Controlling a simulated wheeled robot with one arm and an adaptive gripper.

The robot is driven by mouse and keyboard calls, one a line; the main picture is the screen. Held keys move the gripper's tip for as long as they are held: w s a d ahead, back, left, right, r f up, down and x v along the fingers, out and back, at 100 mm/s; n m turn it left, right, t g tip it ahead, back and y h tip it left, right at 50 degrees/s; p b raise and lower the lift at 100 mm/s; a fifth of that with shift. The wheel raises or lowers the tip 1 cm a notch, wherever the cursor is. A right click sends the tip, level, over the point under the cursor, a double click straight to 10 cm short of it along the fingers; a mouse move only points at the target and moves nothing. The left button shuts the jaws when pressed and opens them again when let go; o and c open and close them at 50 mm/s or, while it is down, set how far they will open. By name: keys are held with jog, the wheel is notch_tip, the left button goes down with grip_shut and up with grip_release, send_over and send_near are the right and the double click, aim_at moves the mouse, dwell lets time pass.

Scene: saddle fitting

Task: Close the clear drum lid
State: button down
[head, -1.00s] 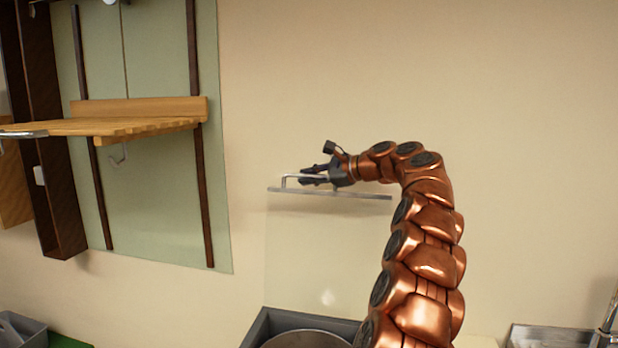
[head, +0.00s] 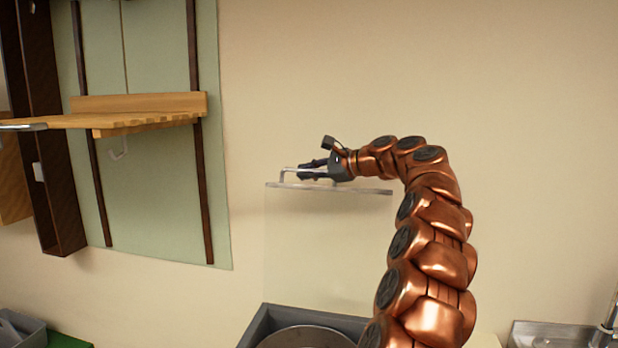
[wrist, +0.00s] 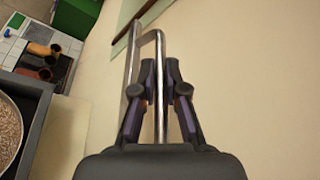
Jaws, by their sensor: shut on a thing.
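The clear drum lid (head: 320,235) stands raised above the grey drum housing (head: 262,325), with a metal strip (head: 350,190) along its top edge. A metal bar handle (head: 288,172) sits on that strip. My gripper (head: 308,172) is at the handle, and in the wrist view my gripper (wrist: 160,70) has its fingers closed on either side of the handle bar (wrist: 160,110). The round metal drum (head: 305,338) shows in the housing below, cut off by the lower frame edge. In the wrist view the drum (wrist: 8,130) holds grainy contents.
A wooden shelf (head: 140,118) is mounted on a green wall panel (head: 150,190) at the left. A grey bin (head: 20,332) stands at the lower left. A metal sink with a tap (head: 605,325) is at the lower right.

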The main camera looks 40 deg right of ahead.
jog(key=shift+s+a+r+n+b, duration=0.15)
jog(key=shift+s+a+n+b, duration=0.05)
jog(key=shift+s+a+b, duration=0.45)
jog(key=shift+s+a+r+n+b, duration=0.1)
jog(key=shift+s+a+n+b, duration=0.1)
jog(key=shift+s+a+b, duration=0.4)
jog(key=shift+w, duration=0.1)
jog(key=c, duration=1.5)
grip_release()
jog(key=v, duration=1.2)
jog(key=shift+a+f, duration=0.2)
